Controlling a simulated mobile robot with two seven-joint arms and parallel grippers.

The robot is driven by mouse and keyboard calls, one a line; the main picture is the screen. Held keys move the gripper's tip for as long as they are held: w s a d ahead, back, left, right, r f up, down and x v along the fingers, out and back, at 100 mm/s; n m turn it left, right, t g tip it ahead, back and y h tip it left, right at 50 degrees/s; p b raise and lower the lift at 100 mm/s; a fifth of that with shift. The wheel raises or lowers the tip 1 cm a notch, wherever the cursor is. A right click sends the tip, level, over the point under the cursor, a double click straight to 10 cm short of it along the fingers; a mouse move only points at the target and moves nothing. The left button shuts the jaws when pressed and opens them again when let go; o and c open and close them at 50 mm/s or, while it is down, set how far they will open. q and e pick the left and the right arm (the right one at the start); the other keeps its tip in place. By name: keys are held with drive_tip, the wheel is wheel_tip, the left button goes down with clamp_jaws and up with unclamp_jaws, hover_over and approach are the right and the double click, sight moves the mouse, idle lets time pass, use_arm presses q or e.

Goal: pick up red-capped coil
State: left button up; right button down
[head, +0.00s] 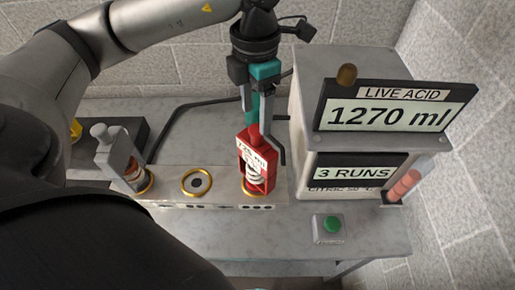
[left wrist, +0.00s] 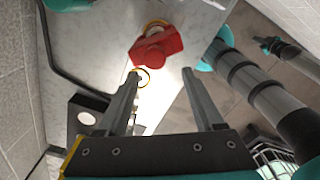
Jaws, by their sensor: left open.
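The red-capped coil (head: 257,163) stands upright in the right-hand gold-ringed socket of the grey bench block (head: 215,196). It has a red cap and frame, a white label and a pale coil inside. My left gripper (head: 252,112) is above it, fingers pointing down towards the cap. In the left wrist view the red cap (left wrist: 157,46) lies just beyond the fingertips of my open left gripper (left wrist: 160,74), and nothing is between the fingers. In the head view I cannot tell the exact gap between fingertips and cap.
A grey-capped coil (head: 118,157) leans at the left socket; the middle socket (head: 197,182) is empty. A grey cabinet with a "1270 ml" display (head: 396,112) stands close on the right. A green button (head: 332,224) sits on the front bench. A dark hose (head: 183,112) curves behind.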

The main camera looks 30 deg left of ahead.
sight(256, 129)
use_arm(q)
wheel_tip(256, 129, down, 3)
drive_tip(key=shift+w+f, duration=0.15)
drive_tip(key=f, duration=0.3)
drive_tip(key=shift+w+a+f, duration=0.25)
drive_tip(key=shift+a+f, duration=0.05)
drive_tip(key=shift+f, duration=0.45)
use_arm(e)
drive_tip(key=shift+w+a+r, duration=0.1)
drive_tip(key=shift+w+r, duration=0.05)
drive_tip(key=shift+w, duration=0.35)
drive_tip(key=shift+w+a+r, duration=0.1)
drive_tip(key=shift+w, duration=0.4)
use_arm(q)
clamp_jaws()
use_arm(e)
drive_tip(key=shift+s, duration=0.1)
use_arm(q)
drive_tip(key=shift+w+r, duration=0.1)
